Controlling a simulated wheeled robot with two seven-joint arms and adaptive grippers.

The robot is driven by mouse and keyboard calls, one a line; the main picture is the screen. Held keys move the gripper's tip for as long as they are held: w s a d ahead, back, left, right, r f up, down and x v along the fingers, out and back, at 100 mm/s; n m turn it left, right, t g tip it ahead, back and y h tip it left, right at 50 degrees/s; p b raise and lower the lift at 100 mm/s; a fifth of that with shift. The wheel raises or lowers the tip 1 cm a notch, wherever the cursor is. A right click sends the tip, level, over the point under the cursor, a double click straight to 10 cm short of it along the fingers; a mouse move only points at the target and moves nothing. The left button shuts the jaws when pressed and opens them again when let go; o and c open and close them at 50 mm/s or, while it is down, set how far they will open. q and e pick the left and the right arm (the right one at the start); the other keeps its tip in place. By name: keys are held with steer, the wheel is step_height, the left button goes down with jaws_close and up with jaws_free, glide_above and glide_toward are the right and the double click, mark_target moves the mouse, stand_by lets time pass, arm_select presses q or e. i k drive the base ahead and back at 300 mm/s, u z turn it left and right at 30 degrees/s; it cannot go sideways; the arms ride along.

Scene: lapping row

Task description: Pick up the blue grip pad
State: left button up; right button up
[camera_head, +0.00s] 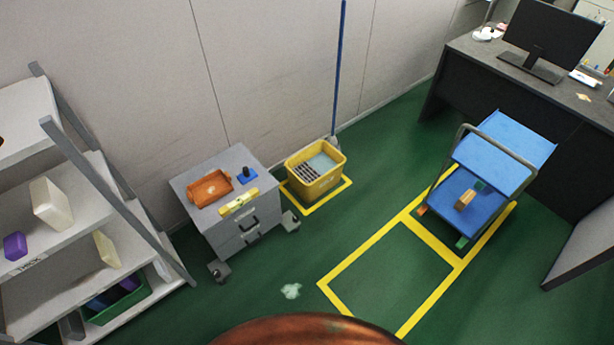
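A small blue piece (247,175) with a dark upright knob or post on it sits on top of the grey wheeled cabinet (225,160), near its right edge. It looks like the blue grip pad, though it is too small to be certain. An orange-brown tray (210,188) lies to its left, and a yellow level-like bar (239,202) lies in front of it, along the cabinet's front edge. Neither of my grippers is in view.
A yellow mop bucket (315,172) stands right of the cabinet. A grey shelf (60,245) is at left, a blue trolley (500,150) and dark desk (500,75) at right. A pale spill-like patch (291,291) marks the green floor. Floor between cabinet and trolley is mostly clear.

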mark_target(248, 175)
steer(key=z, duration=0.25)
steer(key=i, duration=1.9)
steer(key=u, duration=0.5)
